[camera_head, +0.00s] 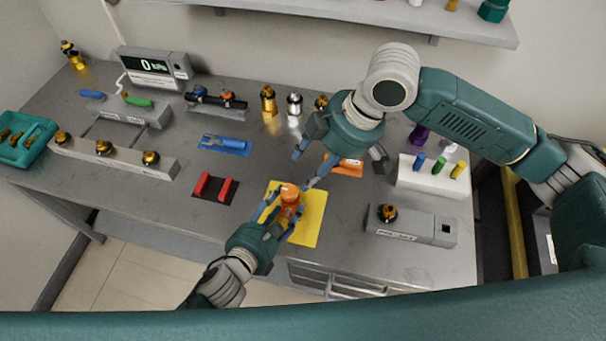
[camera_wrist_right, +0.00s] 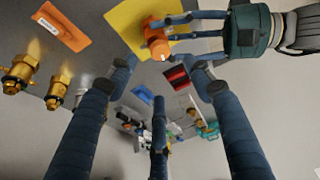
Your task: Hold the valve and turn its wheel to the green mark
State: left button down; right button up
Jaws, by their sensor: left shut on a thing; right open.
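The valve (camera_head: 289,195) is a small orange body on the yellow mat (camera_head: 310,222) at the front middle of the bench. My left gripper (camera_head: 283,210) is shut on the valve from the front. In the right wrist view the valve (camera_wrist_right: 156,40) shows between the left gripper's blue fingers. A small pale spot shows on its near end. I cannot make out a green mark or the wheel's angle. My right gripper (camera_head: 308,166) is open and empty, above and behind the valve. Its fingers spread wide in the right wrist view (camera_wrist_right: 163,85), apart from the valve.
A red two-bar holder (camera_head: 214,188) and a blue tool mat (camera_head: 223,146) lie left of the yellow mat. An orange tool mat (camera_head: 343,168) lies behind. Brass and silver fittings (camera_head: 268,100) stand farther back. A grey box (camera_head: 410,228) and a white rack (camera_head: 430,180) are right.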

aim_at(292, 191)
jog(key=x, duration=1.2)
